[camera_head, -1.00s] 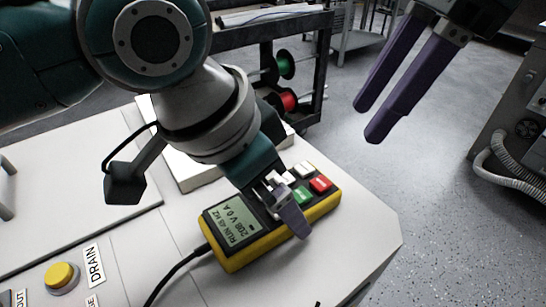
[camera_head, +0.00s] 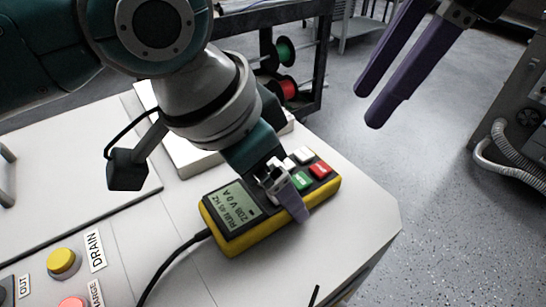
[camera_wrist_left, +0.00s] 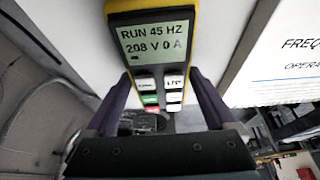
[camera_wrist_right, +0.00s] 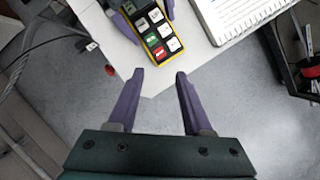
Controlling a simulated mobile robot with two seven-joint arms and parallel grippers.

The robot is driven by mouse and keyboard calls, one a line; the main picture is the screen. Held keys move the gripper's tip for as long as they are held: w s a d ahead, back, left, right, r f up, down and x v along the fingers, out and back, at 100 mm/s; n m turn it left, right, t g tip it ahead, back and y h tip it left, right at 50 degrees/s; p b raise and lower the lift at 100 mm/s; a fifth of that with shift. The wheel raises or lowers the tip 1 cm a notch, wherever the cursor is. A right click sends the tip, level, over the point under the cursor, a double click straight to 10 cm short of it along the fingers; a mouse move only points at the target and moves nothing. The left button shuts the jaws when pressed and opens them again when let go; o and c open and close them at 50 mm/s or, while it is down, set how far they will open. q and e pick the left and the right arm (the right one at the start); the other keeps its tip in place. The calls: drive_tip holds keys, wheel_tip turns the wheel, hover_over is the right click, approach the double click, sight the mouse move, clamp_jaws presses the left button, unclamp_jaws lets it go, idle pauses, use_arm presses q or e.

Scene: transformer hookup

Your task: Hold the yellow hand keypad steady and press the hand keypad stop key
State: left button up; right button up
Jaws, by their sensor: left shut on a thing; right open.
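The yellow hand keypad (camera_head: 232,242) lies on the white bench top, its screen reading RUN 45 HZ, 208 V 0 A; the screen also shows in the left wrist view (camera_wrist_left: 152,40). Its red key (camera_head: 320,170) is at the right end, beside the green key (camera_head: 301,180) and white keys. In the right wrist view the red key (camera_wrist_right: 159,53) faces up. My left gripper (camera_head: 283,192) is shut across the keypad's middle, one purple finger along its near side. My right gripper (camera_head: 370,105) is open and empty, above the floor right of the keypad; its fingers (camera_wrist_right: 148,82) point toward the keypad.
A cable runs from the keypad's left end (camera_head: 170,262). Yellow (camera_head: 63,262) and red (camera_head: 73,302) buttons sit at the lower left. A white printed pad (camera_wrist_right: 222,14) lies behind the keypad. A rack with wire spools (camera_head: 285,50) stands beyond. Space right of the bench is open.

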use_arm(q)
drive_tip(key=c, duration=0.3)
use_arm(e)
clamp_jaws()
idle(1.4)
